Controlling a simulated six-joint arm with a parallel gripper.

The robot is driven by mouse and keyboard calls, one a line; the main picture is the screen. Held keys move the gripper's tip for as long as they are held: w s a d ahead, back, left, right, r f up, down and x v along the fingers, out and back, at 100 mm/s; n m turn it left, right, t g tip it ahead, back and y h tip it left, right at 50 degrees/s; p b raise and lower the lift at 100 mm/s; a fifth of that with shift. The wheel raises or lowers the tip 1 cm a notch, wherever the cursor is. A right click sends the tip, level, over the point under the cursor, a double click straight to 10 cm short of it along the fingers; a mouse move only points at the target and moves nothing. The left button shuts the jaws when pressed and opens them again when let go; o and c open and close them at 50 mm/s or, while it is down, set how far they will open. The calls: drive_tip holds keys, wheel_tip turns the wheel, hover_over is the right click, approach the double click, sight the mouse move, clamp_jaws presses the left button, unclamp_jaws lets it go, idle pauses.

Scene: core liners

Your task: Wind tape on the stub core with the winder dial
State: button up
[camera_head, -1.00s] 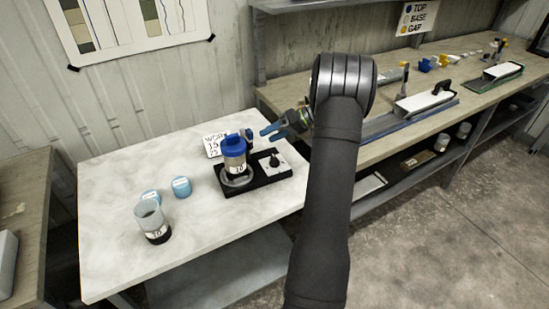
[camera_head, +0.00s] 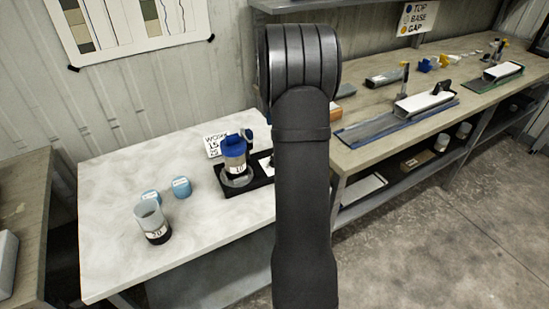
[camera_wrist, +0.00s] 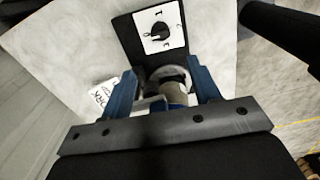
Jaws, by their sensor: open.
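The winder dial (camera_wrist: 160,32), a black knob on a white marked plate, is near the top of the wrist view.
A clear cup with a dark, labelled base (camera_head: 152,222) and two blue caps (camera_head: 181,187) stand left on the white table (camera_head: 110,260). A wooden bench (camera_head: 375,155) with trays is at the right. The table's front left is clear.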

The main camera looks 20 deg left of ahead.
wheel_tip(320, 180, down, 14)
drive_tip(key=shift+f, duration=0.25)
drive_tip(key=c, duration=1)
